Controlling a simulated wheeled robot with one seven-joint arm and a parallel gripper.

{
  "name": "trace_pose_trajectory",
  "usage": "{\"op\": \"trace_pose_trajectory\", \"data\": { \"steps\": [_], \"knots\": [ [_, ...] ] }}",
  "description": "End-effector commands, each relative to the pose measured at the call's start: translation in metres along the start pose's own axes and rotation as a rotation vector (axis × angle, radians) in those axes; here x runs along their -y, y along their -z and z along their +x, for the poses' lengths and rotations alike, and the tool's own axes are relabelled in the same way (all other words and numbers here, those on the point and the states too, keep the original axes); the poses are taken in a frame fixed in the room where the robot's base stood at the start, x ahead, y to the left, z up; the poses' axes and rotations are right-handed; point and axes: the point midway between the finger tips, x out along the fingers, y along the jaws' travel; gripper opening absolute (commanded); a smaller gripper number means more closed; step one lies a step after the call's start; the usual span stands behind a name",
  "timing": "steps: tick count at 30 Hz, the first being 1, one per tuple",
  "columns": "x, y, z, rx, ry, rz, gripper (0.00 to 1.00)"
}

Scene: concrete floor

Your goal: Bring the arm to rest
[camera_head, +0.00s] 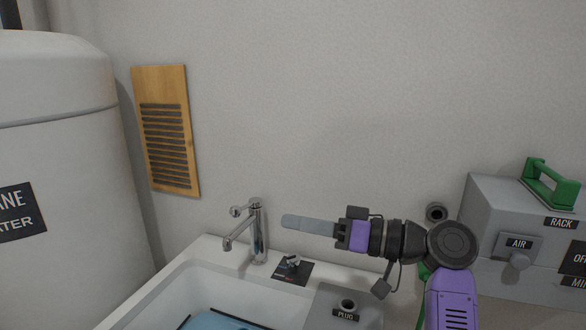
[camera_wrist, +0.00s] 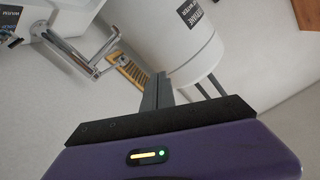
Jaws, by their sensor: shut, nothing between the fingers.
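My gripper (camera_head: 290,221) reaches out leftward above the sink's back edge, near the wall. Its grey fingers lie together, shut and empty. The purple and black arm (camera_head: 452,300) comes up from the lower right. In the wrist view the shut fingers (camera_wrist: 158,84) point toward the white tank, apart from it. The chrome tap (camera_head: 257,232) stands just left of the fingertips in the head view, and a gap shows between them.
The white sink (camera_head: 165,302) holds something blue (camera_head: 215,323). A white tank (camera_head: 60,140) stands at the left. A wooden vent (camera_head: 166,130) is on the wall. A grey box (camera_head: 500,220) with a green handle (camera_head: 550,184) is at the right. The upper wall area is clear.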

Motion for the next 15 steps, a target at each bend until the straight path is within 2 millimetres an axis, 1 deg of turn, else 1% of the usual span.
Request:
{"op": "trace_pose_trajectory", "data": {
  "steps": [5, 9, 12, 15],
  "knots": [
    [-0.013, 0.017, -0.002, -0.066, -0.066, 0.009, 0.0],
    [-0.023, 0.037, -0.007, -0.138, -0.14, -0.001, 0.0],
    [-0.035, 0.043, -0.014, -0.192, -0.21, -0.004, 0.0],
    [-0.051, 0.04, -0.024, -0.247, -0.292, -0.004, 0.0]
  ]
}}
